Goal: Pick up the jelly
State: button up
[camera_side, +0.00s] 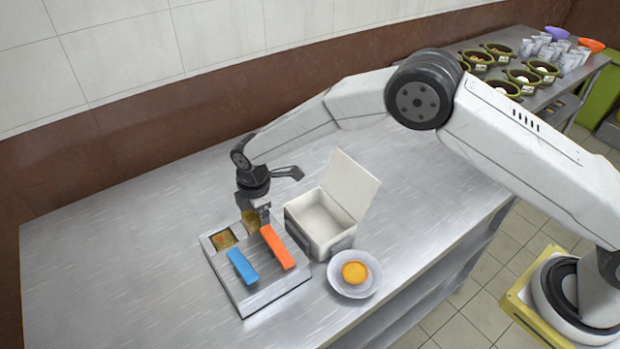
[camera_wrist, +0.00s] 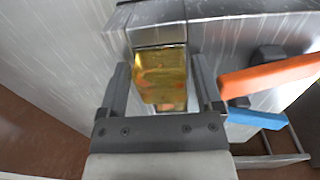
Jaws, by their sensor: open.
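A golden, translucent jelly block (camera_wrist: 160,75) with orange bits lies between the two fingers of my gripper (camera_wrist: 159,64) in the wrist view. The fingers are apart, one on each side of it; I cannot tell whether they touch it. In the side view my gripper (camera_side: 252,212) points down at the back of a metal tray (camera_side: 275,290), with some golden jelly (camera_side: 262,216) showing at the fingers. Another jelly piece (camera_side: 223,239) sits in a compartment at the tray's back left corner.
An orange bar (camera_side: 277,247) and a blue bar (camera_side: 242,266) are on the tray, close to my gripper. An open white box (camera_side: 321,228) stands to the right, with its lid raised. A bowl (camera_side: 345,287) holding something orange-yellow is in front of it. The left counter is clear.

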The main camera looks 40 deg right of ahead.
jog(key=c, duration=1.1)
jog(key=shift+r, duration=0.2)
jog(key=shift+r, duration=0.5)
notch_tip(320, 180, up, 2)
jog(key=shift+s+d+r, duration=0.85)
jog(key=shift+s+r, duration=0.75)
jog(key=shift+s, duration=0.6)
jog(key=shift+s+d+r, duration=0.9)
jog(key=shift+s+r, duration=0.7)
jog(key=shift+s, duration=0.55)
jog(key=shift+s+d+r, duration=0.85)
jog(key=shift+s+r, duration=0.75)
jog(key=shift+s, duration=0.6)
jog(key=shift+w, duration=0.15)
